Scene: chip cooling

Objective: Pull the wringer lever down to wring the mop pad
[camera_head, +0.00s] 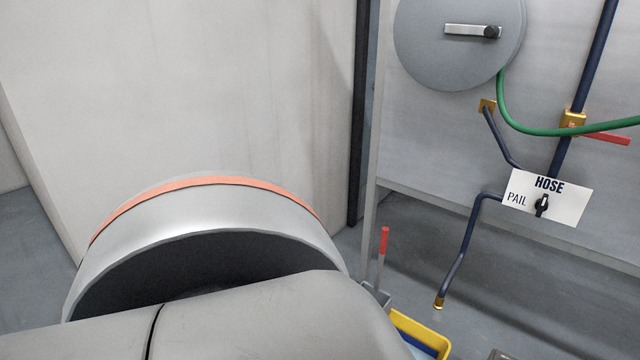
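The wringer lever (384,242) has a red grip on a grey rod and stands nearly upright. Its lower end meets a grey part, likely the wringer (376,295), at the edge of a yellow bucket (425,333). My large grey arm links cover the lower left and hide most of the bucket and wringer. The mop pad cannot be seen. Neither gripper shows in this view, and nothing visible touches the lever.
A grey wall unit on the right carries a hose reel (460,45), green hose (535,128), dark pipes, a red valve handle (605,135) and a HOSE/PAIL sign (560,203). A pipe spout (438,303) hangs above and right of the bucket. A pale wall stands behind.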

